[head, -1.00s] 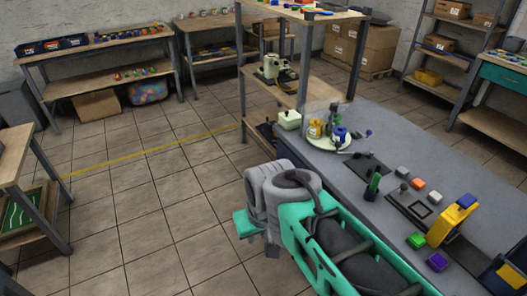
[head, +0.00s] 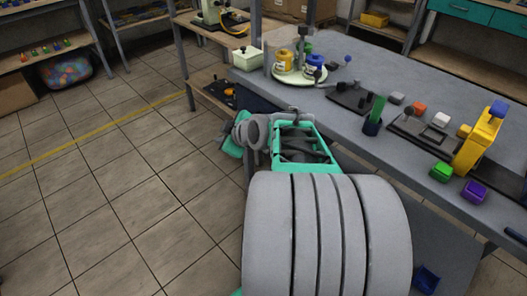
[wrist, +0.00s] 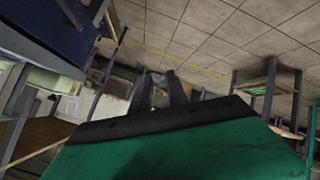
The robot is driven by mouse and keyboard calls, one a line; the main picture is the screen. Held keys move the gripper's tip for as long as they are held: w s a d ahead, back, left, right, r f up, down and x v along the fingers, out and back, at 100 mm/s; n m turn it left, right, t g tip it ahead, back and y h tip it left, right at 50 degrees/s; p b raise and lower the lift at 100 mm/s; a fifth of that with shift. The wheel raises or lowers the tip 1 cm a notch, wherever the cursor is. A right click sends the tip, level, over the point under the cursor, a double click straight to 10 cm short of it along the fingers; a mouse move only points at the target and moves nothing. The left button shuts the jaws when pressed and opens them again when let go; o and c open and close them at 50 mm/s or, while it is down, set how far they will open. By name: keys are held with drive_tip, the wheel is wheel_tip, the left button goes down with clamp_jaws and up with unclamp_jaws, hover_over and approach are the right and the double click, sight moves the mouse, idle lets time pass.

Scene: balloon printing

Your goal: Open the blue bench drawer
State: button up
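The dark blue drawer (head: 252,99) shows only in part, under the left end of the grey bench in the head view. In the wrist view a dark blue panel (wrist: 45,25), which looks like its front, fills the upper left corner.
The grey bench top (head: 400,75) carries a round tray (head: 299,76) with jars, a white box (head: 247,60), a yellow device (head: 480,140) and colored blocks. A wooden shelf unit (head: 203,62) stands behind the bench's left end. The tiled floor (head: 130,190) to the left is clear.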

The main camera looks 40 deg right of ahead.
drive_tip(key=s+d+f+n+t+h+b, duration=0.1)
drive_tip(key=s+d+f+t+h+b, duration=0.2)
drive_tip(key=d, duration=0.5)
drive_tip(key=d+f+t+h+b, duration=0.1)
drive_tip(key=d+f+b, duration=0.35)
drive_tip(key=d, duration=0.45)
drive_tip(key=x, duration=0.2)
drive_tip(key=b+x, duration=0.1)
drive_tip(key=x, duration=0.1)
drive_tip(key=r+x, duration=0.1)
drive_tip(key=x, duration=0.1)
drive_tip(key=shift+w, duration=0.55)
drive_tip(key=shift+c, duration=0.3)
clamp_jaws()
